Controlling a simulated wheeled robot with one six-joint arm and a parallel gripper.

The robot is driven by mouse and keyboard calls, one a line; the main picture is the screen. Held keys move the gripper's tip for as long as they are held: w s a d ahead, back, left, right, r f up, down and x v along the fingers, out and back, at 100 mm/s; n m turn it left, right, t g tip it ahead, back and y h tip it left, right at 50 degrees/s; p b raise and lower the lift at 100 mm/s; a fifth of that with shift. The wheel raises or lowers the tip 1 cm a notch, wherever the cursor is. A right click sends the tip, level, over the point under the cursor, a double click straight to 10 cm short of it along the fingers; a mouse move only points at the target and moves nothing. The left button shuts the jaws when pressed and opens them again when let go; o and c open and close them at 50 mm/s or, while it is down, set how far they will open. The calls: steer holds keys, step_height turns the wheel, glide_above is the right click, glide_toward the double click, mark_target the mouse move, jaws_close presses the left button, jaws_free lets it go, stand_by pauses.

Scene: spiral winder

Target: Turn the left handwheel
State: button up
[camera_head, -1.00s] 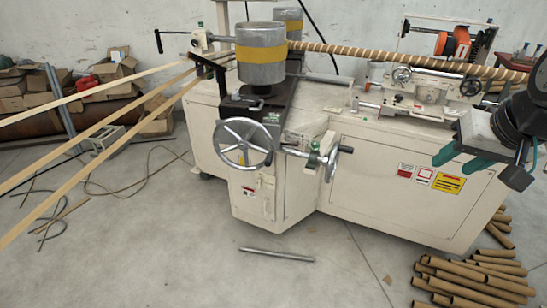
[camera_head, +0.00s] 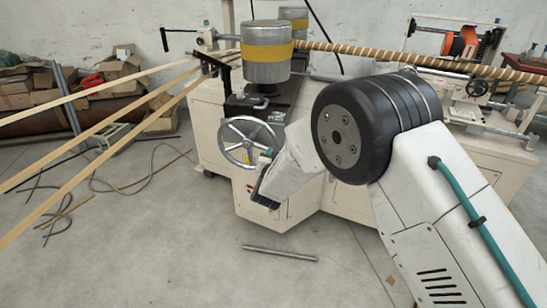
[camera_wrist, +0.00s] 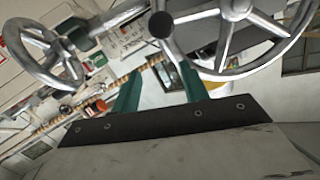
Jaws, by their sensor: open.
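The left handwheel (camera_head: 247,142) is a silvery spoked wheel on the front of the cream machine; its lower right side is close to my gripper (camera_head: 266,168) in the head view. In the wrist view, which looks turned upside down, this wheel (camera_wrist: 236,8) is large at the upper right, cut by the top edge. The green fingers of my gripper (camera_wrist: 160,72) are spread apart with nothing between them. They point towards the wheel; I cannot tell whether they touch it. The other handwheel (camera_wrist: 63,46) shows at the left of the wrist view; my arm hides it in the head view.
A grey drum with a yellow band (camera_head: 265,55) stands above the left handwheel. Paper strips (camera_head: 110,130) run in from the left. A metal rod (camera_head: 280,253) lies on the floor in front. The floor at the lower left is mostly clear, with cables.

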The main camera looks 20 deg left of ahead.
step_height(320, 180, down, 5)
steer(key=s+a+t, duration=0.1)
steer(key=s+a, duration=0.1)
steer(key=s, duration=0.1)
steer(key=shift+h, duration=0.4)
steer(key=w, duration=0.2)
steer(key=w+a, duration=0.1)
steer(key=w, duration=0.4)
steer(key=shift+w+a+r, duration=0.1)
steer(key=shift+w+a, duration=0.15)
steer(key=shift+w, duration=0.15)
jaws_close()
